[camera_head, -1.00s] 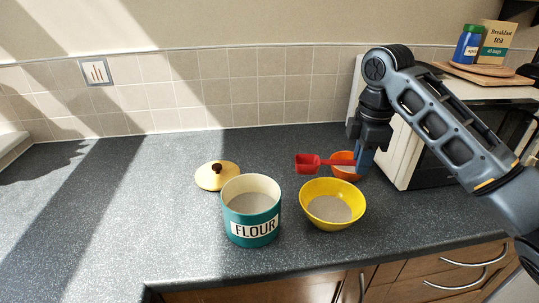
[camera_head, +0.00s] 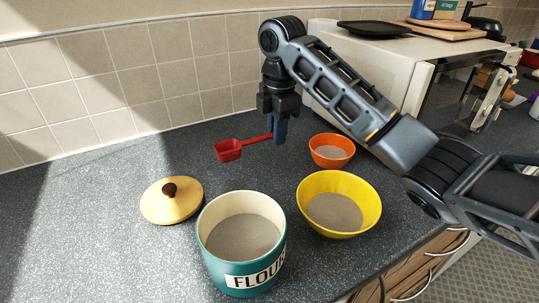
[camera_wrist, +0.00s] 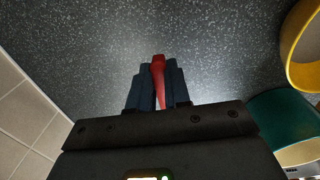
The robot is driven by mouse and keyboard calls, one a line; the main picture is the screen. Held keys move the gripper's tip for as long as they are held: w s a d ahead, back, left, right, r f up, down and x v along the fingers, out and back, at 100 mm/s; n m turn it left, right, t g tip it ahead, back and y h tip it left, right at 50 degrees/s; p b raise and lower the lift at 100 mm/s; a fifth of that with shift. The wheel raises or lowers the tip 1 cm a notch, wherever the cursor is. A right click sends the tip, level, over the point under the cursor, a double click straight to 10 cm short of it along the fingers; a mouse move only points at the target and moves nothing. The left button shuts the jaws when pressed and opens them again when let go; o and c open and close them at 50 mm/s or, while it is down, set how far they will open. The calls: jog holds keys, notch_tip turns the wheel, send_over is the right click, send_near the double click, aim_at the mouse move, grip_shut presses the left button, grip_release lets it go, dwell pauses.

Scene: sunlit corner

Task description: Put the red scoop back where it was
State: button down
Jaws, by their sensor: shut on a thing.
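The red scoop (camera_head: 229,150) is held by its handle in my gripper (camera_head: 279,139), above the counter behind the flour canister. Its bowl points left in the head view. In the wrist view the red handle (camera_wrist: 158,75) sits between the two fingers of my gripper (camera_wrist: 157,85). The teal flour canister (camera_head: 246,278) stands open with grey-beige powder inside. Its cream lid (camera_head: 155,207) with a dark knob lies on the counter to its left. A yellow bowl (camera_head: 342,181) and an orange bowl (camera_head: 331,143), both with powder in them, stand to the right.
A microwave (camera_head: 385,70) stands at the right with a black tray (camera_head: 374,28) and boards on top. The tiled wall (camera_head: 130,85) bounds the back. The counter (camera_head: 70,230) is clear at the left.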

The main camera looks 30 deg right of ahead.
aim_at(276, 160)
jog(key=shift+f, duration=2.7)
jog(key=c, duration=1.1)
grip_release()
jog(key=r, duration=0.4)
jog(key=r+p, duration=0.1)
jog(key=r, duration=0.3)
jog(key=r+p, duration=0.1)
jog(key=r, duration=0.3)
jog(key=shift+s+d+r, duration=0.15)
jog(key=shift+s, duration=0.1)
